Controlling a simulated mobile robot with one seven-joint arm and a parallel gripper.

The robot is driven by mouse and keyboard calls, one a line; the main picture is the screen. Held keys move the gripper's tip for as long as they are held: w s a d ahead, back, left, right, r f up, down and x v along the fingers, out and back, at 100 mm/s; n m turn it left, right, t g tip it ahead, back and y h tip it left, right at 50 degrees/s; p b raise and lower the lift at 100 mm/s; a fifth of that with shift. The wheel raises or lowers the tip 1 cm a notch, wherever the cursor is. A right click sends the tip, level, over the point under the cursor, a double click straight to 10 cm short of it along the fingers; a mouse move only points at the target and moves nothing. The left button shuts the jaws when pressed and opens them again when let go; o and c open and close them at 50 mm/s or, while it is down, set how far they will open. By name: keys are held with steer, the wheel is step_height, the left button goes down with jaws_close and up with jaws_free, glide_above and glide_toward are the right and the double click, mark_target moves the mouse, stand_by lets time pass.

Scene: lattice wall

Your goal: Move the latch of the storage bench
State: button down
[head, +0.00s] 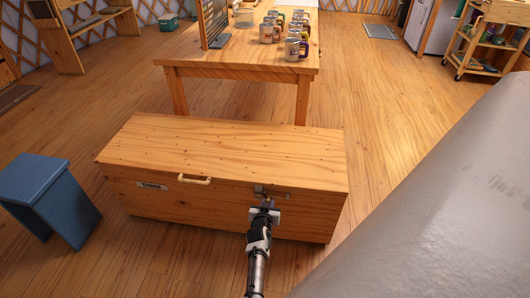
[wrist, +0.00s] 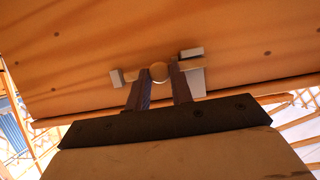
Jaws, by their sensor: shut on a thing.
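The storage bench (head: 225,150) is a long wooden chest with its lid closed, in the middle of the head view. Its latch (head: 273,191) is a small grey metal piece on the front face, right of centre, just under the lid edge. In the wrist view the latch (wrist: 130,74) shows as a horizontal bar with a round knob and pale brackets. My gripper (head: 264,203) is at the latch from the front. In the wrist view its two fingers (wrist: 160,80) are closed around the latch's round knob. The fingers hide part of the latch.
A light handle (head: 194,180) and a small label plate (head: 152,186) are on the bench front to the left. A blue stool (head: 48,195) stands left of the bench. A table (head: 240,72) with several mugs stands behind it. Floor in front is clear.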

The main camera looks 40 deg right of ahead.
steer(key=shift+w+a+r, duration=0.1)
steer(key=shift+w+a, duration=0.05)
steer(key=shift+w, duration=0.1)
steer(key=c, duration=1.3)
jaws_free()
steer(key=shift+o, duration=0.2)
steer(key=p+v, duration=0.5)
steer(key=v, duration=0.8)
steer(key=shift+s+a+p, duration=0.3)
steer(key=shift+s+p, duration=0.05)
steer(key=shift+p, duration=0.05)
steer(key=shift+w, duration=0.1)
